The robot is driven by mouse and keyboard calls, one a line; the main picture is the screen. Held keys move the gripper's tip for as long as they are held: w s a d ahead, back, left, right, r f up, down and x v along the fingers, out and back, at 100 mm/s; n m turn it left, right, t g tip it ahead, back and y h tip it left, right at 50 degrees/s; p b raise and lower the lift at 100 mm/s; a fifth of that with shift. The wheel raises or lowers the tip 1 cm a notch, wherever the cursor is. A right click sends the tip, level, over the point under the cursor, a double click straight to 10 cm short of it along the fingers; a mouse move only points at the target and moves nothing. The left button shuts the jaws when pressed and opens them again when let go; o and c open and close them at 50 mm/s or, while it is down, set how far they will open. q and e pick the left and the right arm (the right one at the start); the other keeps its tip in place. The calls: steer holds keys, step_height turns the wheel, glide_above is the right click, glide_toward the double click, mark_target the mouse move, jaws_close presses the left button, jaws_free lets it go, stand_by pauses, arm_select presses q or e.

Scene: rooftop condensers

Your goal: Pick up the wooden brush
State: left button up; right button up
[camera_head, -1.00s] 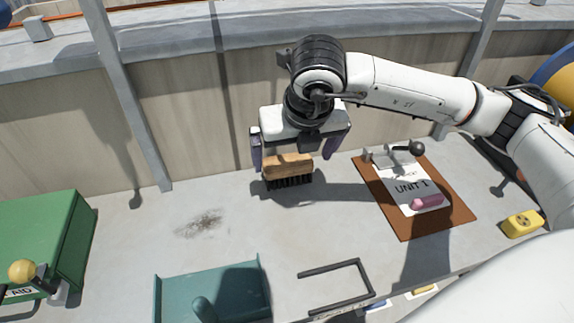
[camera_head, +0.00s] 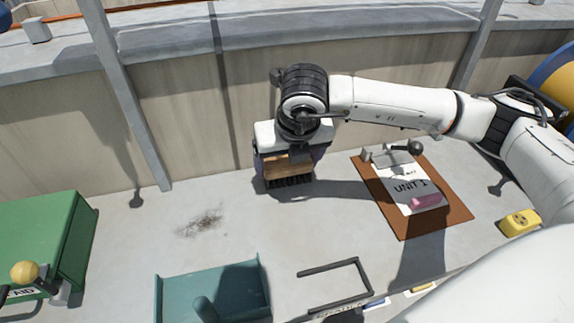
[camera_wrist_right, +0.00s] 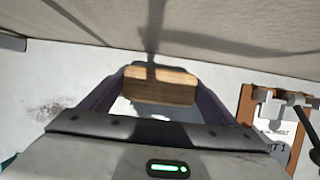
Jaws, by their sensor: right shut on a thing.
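The wooden brush (camera_head: 288,170) has a brown wooden block on top and dark bristles below. It is on the grey surface near the back wall; I cannot tell whether the bristles touch the surface. My right gripper (camera_head: 289,165) is over it with its purple fingers at the block's two ends, shut on it. In the right wrist view the block (camera_wrist_right: 161,86) lies between the two fingers (camera_wrist_right: 160,95). My left gripper is not in view.
A dark dirt patch (camera_head: 202,222) lies left of the brush. A teal dustpan (camera_head: 235,285) is in front, a green box (camera_head: 50,240) far left. A brown clipboard (camera_head: 440,220) with paper and a pink piece, and a yellow block (camera_head: 519,222), are to the right.

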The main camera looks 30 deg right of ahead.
mark_target(287, 160)
steer(key=shift+r, duration=0.1)
step_height(287, 160, up, 10)
steer(key=shift+f, duration=0.1)
stand_by(0.3)
